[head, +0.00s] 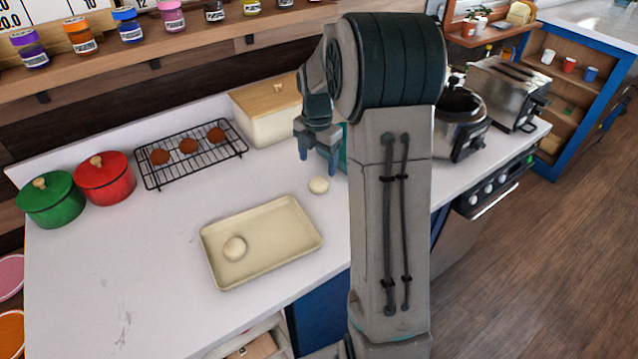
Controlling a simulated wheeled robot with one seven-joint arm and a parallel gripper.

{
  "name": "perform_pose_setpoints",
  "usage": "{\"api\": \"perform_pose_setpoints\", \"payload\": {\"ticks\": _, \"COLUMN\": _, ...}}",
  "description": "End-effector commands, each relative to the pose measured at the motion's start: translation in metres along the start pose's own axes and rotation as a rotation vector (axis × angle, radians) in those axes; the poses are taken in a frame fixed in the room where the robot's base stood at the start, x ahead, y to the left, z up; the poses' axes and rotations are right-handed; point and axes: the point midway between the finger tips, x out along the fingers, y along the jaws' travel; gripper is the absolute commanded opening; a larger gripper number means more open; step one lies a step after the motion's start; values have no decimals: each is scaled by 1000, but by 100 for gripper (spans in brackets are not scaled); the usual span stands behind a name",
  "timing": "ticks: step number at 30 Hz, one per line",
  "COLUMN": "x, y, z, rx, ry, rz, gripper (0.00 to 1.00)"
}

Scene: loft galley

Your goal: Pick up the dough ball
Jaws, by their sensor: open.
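One pale dough ball (319,185) sits on the white counter, right of the tray's far right corner. A second dough ball (235,248) lies in the left part of the cream baking tray (290,261). My gripper (317,158) is open and points down above the counter, a little behind and above the loose ball. It appears apart from the ball, and nothing shows between its fingers. My arm hides the counter to the right of the ball.
Behind are a black cooling rack (176,181) with brown round items and a cream bin (262,120) with a wooden lid. Red (105,180) and green (50,200) pots stand left. A metal cooker (461,125) and toaster (503,92) stand right. The counter around the tray is clear.

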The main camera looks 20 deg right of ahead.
Motion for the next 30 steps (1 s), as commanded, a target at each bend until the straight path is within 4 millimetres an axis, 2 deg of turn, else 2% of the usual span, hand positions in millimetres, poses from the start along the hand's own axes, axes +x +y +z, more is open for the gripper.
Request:
{"api": "perform_pose_setpoints", "payload": {"ticks": 7, "x": 18, "y": -3, "z": -2, "rx": 1, "ry": 2, "rz": -3, "gripper": 73}}
{"api": "perform_pose_setpoints", "payload": {"ticks": 15, "x": 56, "y": -8, "z": -5, "rx": 0, "ry": 2, "rz": -2, "gripper": 73}}
{"api": "perform_pose_setpoints", "payload": {"ticks": 24, "x": 62, "y": -8, "z": -4, "rx": 1, "ry": 0, "rz": 1, "gripper": 73}}
{"api": "perform_pose_setpoints", "payload": {"ticks": 25, "x": 62, "y": -8, "z": -4, "rx": 1, "ry": 0, "rz": 1, "gripper": 67}}
{"api": "perform_pose_setpoints", "payload": {"ticks": 27, "x": 62, "y": -8, "z": -4, "rx": 1, "ry": 0, "rz": 1, "gripper": 48}}
{"api": "perform_pose_setpoints", "payload": {"ticks": 30, "x": 62, "y": -8, "z": -4, "rx": 1, "ry": 0, "rz": 1, "gripper": 25}}
